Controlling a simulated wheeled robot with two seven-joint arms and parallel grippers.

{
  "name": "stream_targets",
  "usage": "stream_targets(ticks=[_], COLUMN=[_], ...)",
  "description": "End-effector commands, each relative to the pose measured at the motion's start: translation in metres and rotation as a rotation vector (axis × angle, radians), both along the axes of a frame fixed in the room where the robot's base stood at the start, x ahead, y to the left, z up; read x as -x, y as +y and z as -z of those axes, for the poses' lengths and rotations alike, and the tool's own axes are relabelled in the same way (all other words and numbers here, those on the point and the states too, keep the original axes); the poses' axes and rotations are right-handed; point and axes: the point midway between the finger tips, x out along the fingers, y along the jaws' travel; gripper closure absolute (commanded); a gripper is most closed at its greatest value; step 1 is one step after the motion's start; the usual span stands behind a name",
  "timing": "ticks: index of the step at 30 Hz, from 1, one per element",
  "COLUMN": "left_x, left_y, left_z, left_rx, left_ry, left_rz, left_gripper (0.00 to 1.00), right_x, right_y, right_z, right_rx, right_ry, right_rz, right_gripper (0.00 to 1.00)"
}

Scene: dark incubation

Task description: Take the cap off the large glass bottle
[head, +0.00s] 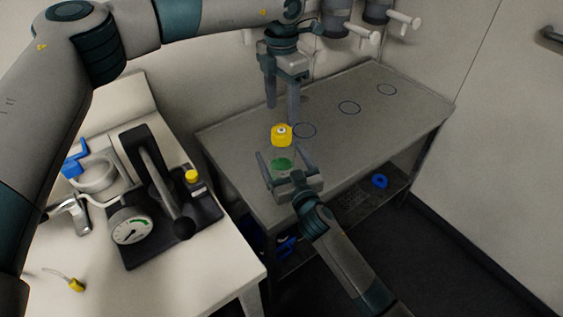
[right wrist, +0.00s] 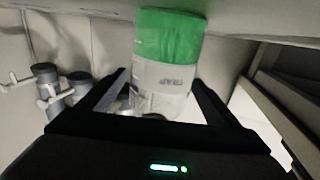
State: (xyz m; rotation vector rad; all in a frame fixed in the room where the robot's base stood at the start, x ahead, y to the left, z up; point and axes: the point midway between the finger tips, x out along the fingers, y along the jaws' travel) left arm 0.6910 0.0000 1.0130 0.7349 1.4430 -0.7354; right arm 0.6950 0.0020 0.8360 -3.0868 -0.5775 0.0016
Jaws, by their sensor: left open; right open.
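The large glass bottle (head: 283,164) is clear with green in its lower part, and its yellow cap (head: 281,134) shows above. In the right wrist view the bottle (right wrist: 163,85) shows green at the picture's top and a pale label reading TRAP; the cap is not seen there. My right gripper (head: 286,163) is open, with one finger on each side of the bottle. My left gripper (head: 282,112) is open and points down just above and behind the cap in the picture, apart from it as far as I can tell.
The grey table (head: 420,110) has several dark ring marks and is mostly clear. A white counter (head: 190,270) at left holds a dial device (head: 133,229) and a small yellow-capped bottle (head: 193,182). Dispensers (head: 335,18) hang on the wall. A blue ring (head: 379,181) lies on the lower shelf.

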Motion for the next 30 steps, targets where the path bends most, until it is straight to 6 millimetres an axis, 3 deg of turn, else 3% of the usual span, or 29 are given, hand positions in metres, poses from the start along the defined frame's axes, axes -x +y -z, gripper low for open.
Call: stream_targets(ticks=[8, 19, 26, 30], left_x=[0.0000, 0.0001, 0.0002, 0.0004], left_y=[0.0000, -0.0001, -0.0003, -0.0004], left_z=[0.0000, 0.0000, 0.0001, 0.0003], left_rx=[0.000, 0.000, 0.001, 0.001], left_ry=[0.000, 0.000, 0.001, 0.001], left_rz=[0.000, 0.002, 0.075, 0.199], left_gripper=[0.44, 0.44, 0.44, 0.44], right_x=[-0.0006, -0.0003, -0.0003, -0.0003], right_y=[0.0004, 0.0003, 0.0003, 0.0003], right_z=[0.0001, 0.0003, 0.0004, 0.0004], right_rx=[0.000, 0.000, 0.000, 0.000], right_ry=[0.000, 0.000, 0.000, 0.000], right_rz=[0.000, 0.000, 0.000, 0.000], right_gripper=[0.15, 1.00, 1.00, 1.00])
